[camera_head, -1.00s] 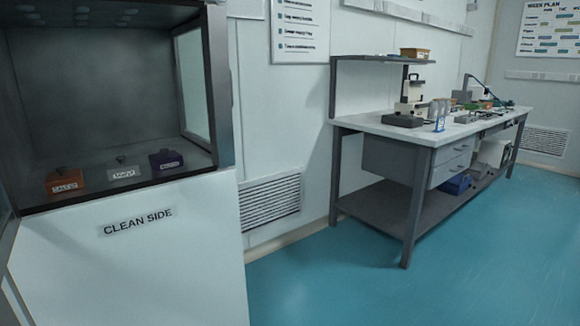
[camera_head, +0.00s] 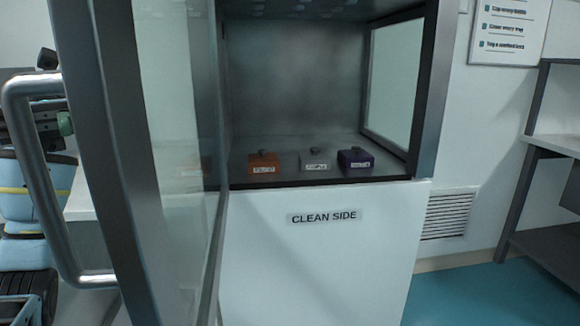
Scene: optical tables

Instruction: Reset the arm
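My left gripper (camera_head: 60,122) seems to be the dark part with a greenish tip at the left edge, behind the door handle (camera_head: 30,150). The handle and the door frame hide much of it, and I cannot tell whether its fingers are open. I cannot tell whether it touches the handle. My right gripper is out of view.
A glass door (camera_head: 120,170) with a metal frame stands open at left, close to me. The cabinet (camera_head: 320,270), labelled "CLEAN SIDE", holds an orange box (camera_head: 264,171), a white box (camera_head: 314,163) and a purple box (camera_head: 356,163). A bench (camera_head: 545,160) stands right; clear blue floor (camera_head: 490,295) lies before it.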

